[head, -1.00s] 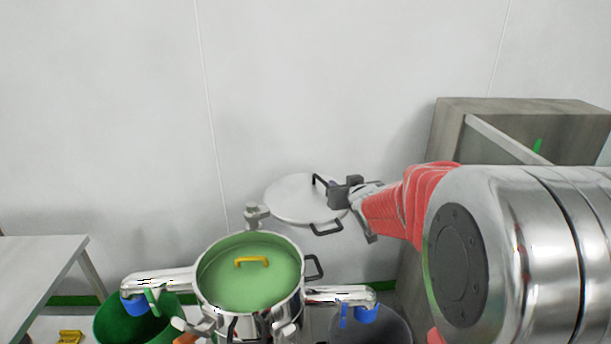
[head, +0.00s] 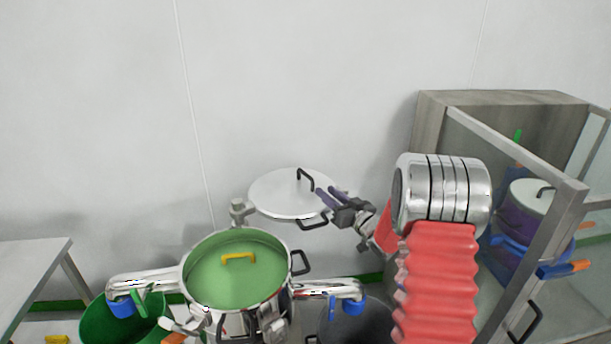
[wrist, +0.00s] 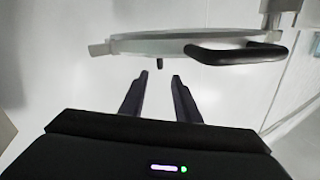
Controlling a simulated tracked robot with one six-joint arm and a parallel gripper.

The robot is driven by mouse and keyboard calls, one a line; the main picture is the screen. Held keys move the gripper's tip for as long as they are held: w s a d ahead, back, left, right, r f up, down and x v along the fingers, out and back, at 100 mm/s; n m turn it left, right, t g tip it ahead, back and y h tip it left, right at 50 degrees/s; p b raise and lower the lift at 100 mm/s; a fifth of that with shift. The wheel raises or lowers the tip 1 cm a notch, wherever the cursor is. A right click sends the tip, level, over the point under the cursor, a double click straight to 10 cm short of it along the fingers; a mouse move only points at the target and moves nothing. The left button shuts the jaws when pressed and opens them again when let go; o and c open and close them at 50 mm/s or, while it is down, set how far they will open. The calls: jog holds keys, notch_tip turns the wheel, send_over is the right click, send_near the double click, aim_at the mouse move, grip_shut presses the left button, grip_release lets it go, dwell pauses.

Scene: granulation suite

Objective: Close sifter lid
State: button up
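The sifter (head: 206,282) is a round steel vessel with a green inside and a yellow handle (head: 238,258) in it. Its lid (head: 272,193) is a pale disc swung out behind and to the right of the sifter, so the top is uncovered. The lid carries a black handle on top and another at its near rim. My gripper (head: 326,197) is at the lid's right edge, fingers pointing left. In the wrist view the fingers (wrist: 155,92) are apart with nothing between them. The lid (wrist: 150,43) and a black handle (wrist: 235,53) are ahead of them.
A green bin (head: 95,325) and a dark grey bin (head: 350,325) stand under the sifter's side outlets. A grey cabinet (head: 430,125) with a lidded pot (head: 525,205) is at right. A table (head: 35,262) is at left. The wall behind is bare.

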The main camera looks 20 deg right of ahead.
aim_at(300, 170)
jog(key=x, duration=1.3)
jog(key=shift+w, duration=0.4)
jog(key=shift+c, duration=0.5)
jog(key=shift+a, duration=0.1)
grip_shut()
